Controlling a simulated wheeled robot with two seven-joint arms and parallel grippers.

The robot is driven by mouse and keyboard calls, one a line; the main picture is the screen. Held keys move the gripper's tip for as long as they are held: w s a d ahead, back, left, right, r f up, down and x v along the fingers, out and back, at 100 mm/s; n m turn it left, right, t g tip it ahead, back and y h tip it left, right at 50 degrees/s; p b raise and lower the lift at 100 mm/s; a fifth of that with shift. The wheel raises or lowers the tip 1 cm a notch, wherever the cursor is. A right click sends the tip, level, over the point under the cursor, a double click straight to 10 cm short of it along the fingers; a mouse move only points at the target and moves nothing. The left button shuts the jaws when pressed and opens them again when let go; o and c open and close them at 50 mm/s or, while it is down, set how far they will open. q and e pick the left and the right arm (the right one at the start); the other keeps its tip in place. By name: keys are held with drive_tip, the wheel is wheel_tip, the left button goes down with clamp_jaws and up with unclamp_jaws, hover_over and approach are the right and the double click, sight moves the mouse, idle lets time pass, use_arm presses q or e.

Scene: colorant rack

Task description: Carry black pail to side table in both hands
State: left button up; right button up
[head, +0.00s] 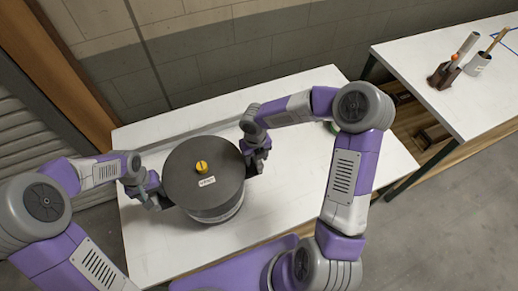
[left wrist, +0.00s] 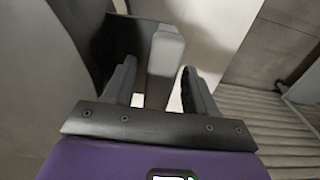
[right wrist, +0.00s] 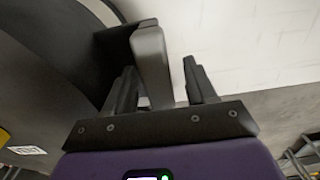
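The black pail (head: 190,165) stands on a white-topped table. Its flat dark lid has a yellow knob (head: 201,167) and a small white label. My left gripper (head: 152,195) is at the pail's left side. In the left wrist view its open fingers (left wrist: 160,92) straddle a grey handle grip (left wrist: 167,52), with gaps showing beside it. My right gripper (head: 257,156) is at the pail's right side. In the right wrist view its open fingers (right wrist: 160,88) straddle the other grey grip (right wrist: 150,58), with a clear gap on the right. The grips are mostly hidden in the head view.
The white tabletop (head: 300,190) is largely clear right of the pail. A wall is behind.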

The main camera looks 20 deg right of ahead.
use_arm(q)
wheel_tip(320, 180, up, 12)
use_arm(e)
wheel_tip(320, 180, up, 12)
idle(1.0)
idle(0.4)
